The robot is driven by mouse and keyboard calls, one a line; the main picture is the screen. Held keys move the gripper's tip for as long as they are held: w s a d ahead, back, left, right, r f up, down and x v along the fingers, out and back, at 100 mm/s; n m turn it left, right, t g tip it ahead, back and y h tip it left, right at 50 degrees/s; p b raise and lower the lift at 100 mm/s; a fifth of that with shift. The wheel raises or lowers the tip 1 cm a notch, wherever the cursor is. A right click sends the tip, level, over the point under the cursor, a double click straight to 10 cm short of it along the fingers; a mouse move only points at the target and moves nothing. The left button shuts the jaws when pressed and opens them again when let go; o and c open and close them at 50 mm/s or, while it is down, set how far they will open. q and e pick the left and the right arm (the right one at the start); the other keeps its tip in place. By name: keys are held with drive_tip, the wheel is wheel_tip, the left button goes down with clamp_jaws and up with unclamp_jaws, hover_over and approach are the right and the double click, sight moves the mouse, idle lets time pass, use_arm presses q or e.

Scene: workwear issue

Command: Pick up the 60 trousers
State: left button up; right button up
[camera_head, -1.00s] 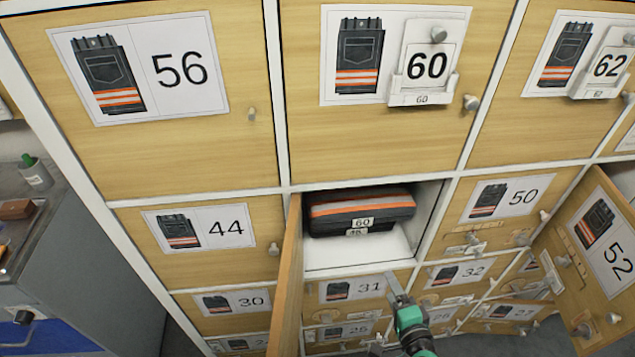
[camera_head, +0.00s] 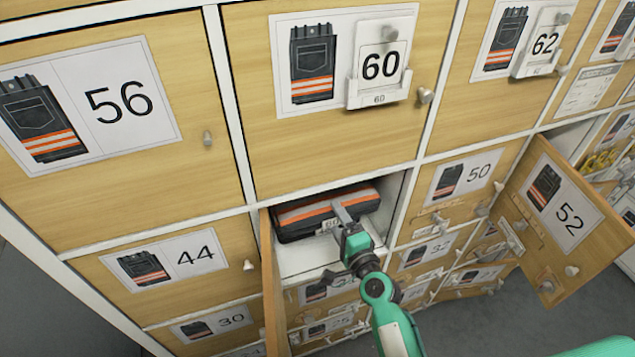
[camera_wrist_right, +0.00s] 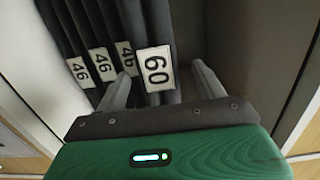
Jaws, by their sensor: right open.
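The 60 trousers (camera_head: 300,212) are dark with orange stripes and lie on top of a folded pile in an open compartment below the door marked 60. Their white 60 tag (camera_wrist_right: 155,70) faces out in the right wrist view, beside several 46 tags (camera_wrist_right: 100,62) on the other trousers of the pile. My right gripper (camera_head: 340,217) is at the compartment's mouth, in front of the pile. In the wrist view its open fingers (camera_wrist_right: 162,65) stand on either side of the 60 tag. Whether they touch the cloth I cannot tell. My left gripper is out of view.
The compartment's open door (camera_head: 272,285) stands out just left of my right arm. Another open door, marked 52 (camera_head: 560,215), juts out at the right. Closed doors marked 56 (camera_head: 190,175), 44 (camera_head: 215,285) and 50 (camera_head: 500,155) surround the compartment.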

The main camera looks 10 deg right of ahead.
sight(330, 208)
drive_tip(key=p+x, duration=0.1)
drive_tip(key=x, duration=0.4)
drive_tip(key=shift+w+d+f, duration=0.1)
drive_tip(key=shift+w+d, duration=0.05)
drive_tip(key=shift+d, duration=0.05)
clamp_jaws()
